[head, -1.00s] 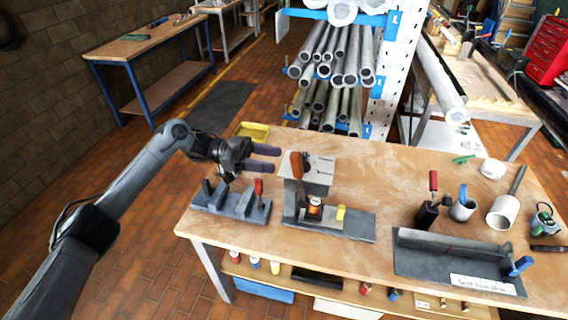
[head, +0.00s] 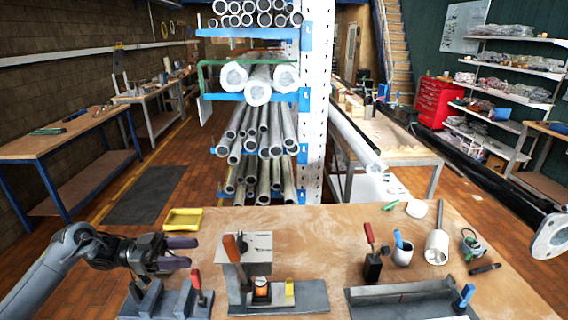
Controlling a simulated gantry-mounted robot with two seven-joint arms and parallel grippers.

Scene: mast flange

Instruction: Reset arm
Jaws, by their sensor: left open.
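My left arm comes in from the left in the head view. My left gripper (head: 183,252) is open, with two purple-tipped fingers pointing right and nothing between them. It is above the left end of the wooden workbench (head: 330,232), over a grey fixture with a red-handled clamp (head: 197,284). A grey press-like fixture with an orange-red handle (head: 232,247) stands just right of the fingertips, apart from them. A glowing orange part and a yellow piece (head: 290,287) sit at its base. My right gripper is not in the view.
A yellow tray (head: 183,219) lies behind the gripper. At right are a grey angle fixture (head: 405,299), a black clamp holder (head: 373,266), a white cup (head: 402,254) and a pale flanged tube (head: 436,245). A pipe rack (head: 314,110) stands behind the bench. The bench's middle is clear.

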